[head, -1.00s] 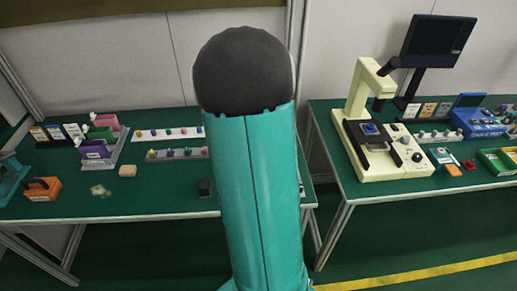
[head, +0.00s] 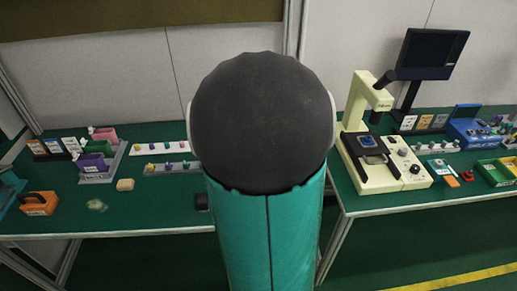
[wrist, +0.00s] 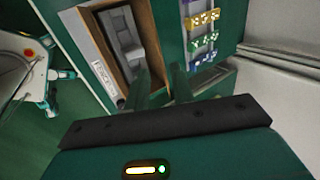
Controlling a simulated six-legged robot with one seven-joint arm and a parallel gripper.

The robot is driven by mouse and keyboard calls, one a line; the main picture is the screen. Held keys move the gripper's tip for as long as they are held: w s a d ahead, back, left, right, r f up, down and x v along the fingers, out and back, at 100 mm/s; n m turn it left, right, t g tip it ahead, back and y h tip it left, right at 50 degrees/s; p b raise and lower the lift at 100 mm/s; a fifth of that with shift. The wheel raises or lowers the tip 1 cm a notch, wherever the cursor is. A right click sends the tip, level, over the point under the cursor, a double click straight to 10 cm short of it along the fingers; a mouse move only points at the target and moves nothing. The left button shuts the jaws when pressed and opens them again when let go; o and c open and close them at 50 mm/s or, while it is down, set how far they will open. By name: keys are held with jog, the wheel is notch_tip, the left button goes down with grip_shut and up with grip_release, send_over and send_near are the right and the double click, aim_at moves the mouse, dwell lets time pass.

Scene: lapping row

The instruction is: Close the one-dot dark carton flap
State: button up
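In the wrist view an open carton (wrist: 111,57) with brown cardboard edges lies near the top middle. A grey shape shows inside it, and a small white label (wrist: 103,73) sits on its left edge. I cannot make out a one-dot mark or tell which part is the flap. My gripper (wrist: 160,84) is in front of the carton's near right end, its two dark fingers apart with nothing seen between them. Whether a finger touches the carton is unclear. The carton is not seen in the head view; my arm covers the middle there.
Yellow, green and blue dotted pieces (wrist: 203,40) lie right of the carton in the wrist view. In the head view, the left bench holds an orange tote (head: 39,203) and racks (head: 100,168); the right bench holds a cream microscope (head: 368,110) and a blue case (head: 472,130).

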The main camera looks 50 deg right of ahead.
jog(key=shift+v, duration=3)
jog(key=shift+c, duration=0.3)
